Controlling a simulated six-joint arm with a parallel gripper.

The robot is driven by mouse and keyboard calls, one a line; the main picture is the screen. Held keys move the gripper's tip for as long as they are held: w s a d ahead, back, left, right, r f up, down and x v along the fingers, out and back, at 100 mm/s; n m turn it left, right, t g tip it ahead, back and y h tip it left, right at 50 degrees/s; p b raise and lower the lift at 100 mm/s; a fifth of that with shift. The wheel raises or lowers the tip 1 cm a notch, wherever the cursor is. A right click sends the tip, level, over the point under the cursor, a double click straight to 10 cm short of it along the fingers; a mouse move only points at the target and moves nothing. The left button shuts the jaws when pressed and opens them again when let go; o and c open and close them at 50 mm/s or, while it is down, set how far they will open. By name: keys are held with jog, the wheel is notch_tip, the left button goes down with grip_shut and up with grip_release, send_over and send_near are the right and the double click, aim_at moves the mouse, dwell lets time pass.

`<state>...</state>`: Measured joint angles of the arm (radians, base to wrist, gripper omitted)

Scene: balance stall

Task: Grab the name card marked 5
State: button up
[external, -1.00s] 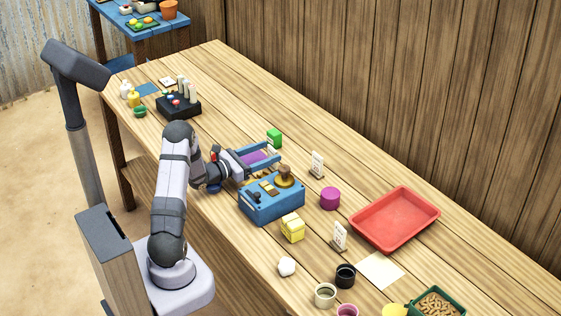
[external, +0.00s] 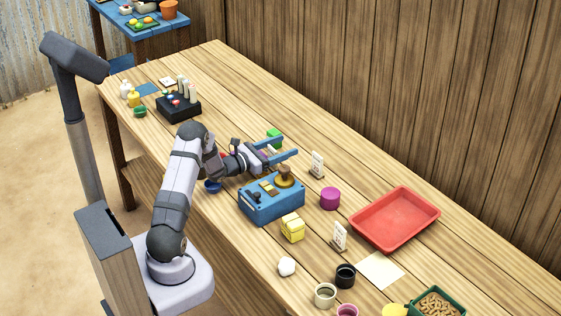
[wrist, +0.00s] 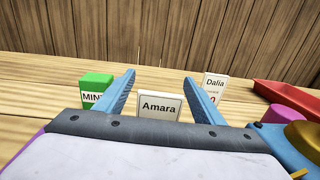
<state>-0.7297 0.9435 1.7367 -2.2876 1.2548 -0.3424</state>
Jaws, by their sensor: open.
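My gripper (external: 289,146) is open and reaches over the table past the blue box. In the wrist view, a white card reading "Amara" (wrist: 160,106) stands upright between the open fingers (wrist: 159,77), farther forward. Its lower part is hidden by my gripper, so no number shows. A second white card reading "Dalia" (wrist: 214,84) stands beyond the right finger, its number partly covered. Upright cards show in the external view right of my gripper (external: 317,165) and nearer the red tray (external: 339,237); their marks are too small to read. I cannot tell which card bears a 5.
A green box (wrist: 95,88) stands just left of the left finger. The blue box (external: 271,205) with a brass-coloured top piece lies below my gripper. A purple cylinder (external: 330,198) and the red tray (external: 372,232) are to the right. A wooden wall closes the back.

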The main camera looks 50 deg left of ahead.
jog(key=c, duration=1.4)
jog(key=shift+r, duration=0.1)
jog(key=shift+r+b, duration=0.55)
jog(key=shift+r, duration=4.4)
